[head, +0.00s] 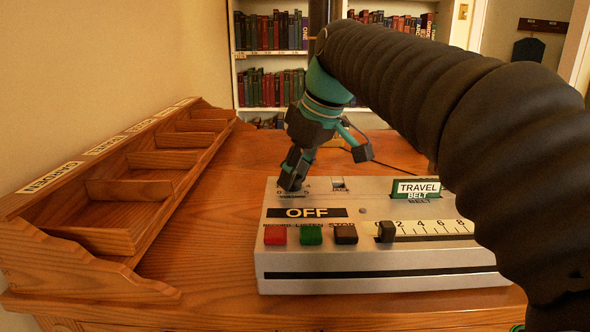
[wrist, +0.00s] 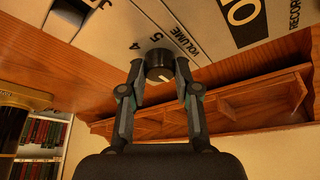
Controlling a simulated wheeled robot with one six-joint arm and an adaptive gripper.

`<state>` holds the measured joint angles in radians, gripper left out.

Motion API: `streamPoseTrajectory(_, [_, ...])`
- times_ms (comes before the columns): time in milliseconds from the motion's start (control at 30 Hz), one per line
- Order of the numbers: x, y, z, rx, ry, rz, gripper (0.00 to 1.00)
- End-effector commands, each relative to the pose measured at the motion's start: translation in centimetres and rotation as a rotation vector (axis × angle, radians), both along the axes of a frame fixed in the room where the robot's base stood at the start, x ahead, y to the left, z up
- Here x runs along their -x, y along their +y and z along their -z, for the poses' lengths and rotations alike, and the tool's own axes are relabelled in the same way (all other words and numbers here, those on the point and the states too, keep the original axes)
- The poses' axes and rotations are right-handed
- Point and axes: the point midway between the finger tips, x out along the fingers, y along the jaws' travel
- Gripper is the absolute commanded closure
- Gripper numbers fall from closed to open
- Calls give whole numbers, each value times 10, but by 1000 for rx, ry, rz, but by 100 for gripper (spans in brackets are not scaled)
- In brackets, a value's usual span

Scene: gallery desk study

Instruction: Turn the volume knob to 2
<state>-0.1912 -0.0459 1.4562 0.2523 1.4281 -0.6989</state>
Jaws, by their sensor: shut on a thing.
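The volume knob (wrist: 160,66) is a small black dial with a pale mark on its face. It sits on the silver device (head: 420,270), beside the word VOLUME and the printed numbers 4 and 5. My gripper (wrist: 160,72) is shut on the knob, one finger on each side, in the wrist view. In the head view my gripper (head: 290,183) reaches down to the device's back left corner and hides the knob. Which number the pale mark points to cannot be told.
The device front has red (head: 275,235), green (head: 311,235) and black (head: 345,234) buttons, an OFF label, a slider (head: 385,231) near 0 and a TRAVEL BELT card (head: 418,188). A wooden compartment rack (head: 130,190) stands left on the desk (head: 200,250). Bookshelves (head: 270,65) stand behind.

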Motion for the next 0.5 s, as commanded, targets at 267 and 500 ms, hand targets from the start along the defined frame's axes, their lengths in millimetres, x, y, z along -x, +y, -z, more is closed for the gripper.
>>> streamPoseTrajectory(267, [2,2,-1,2,2,258,100])
streamPoseTrajectory(500, [3,3,-1,2,3,485,100])
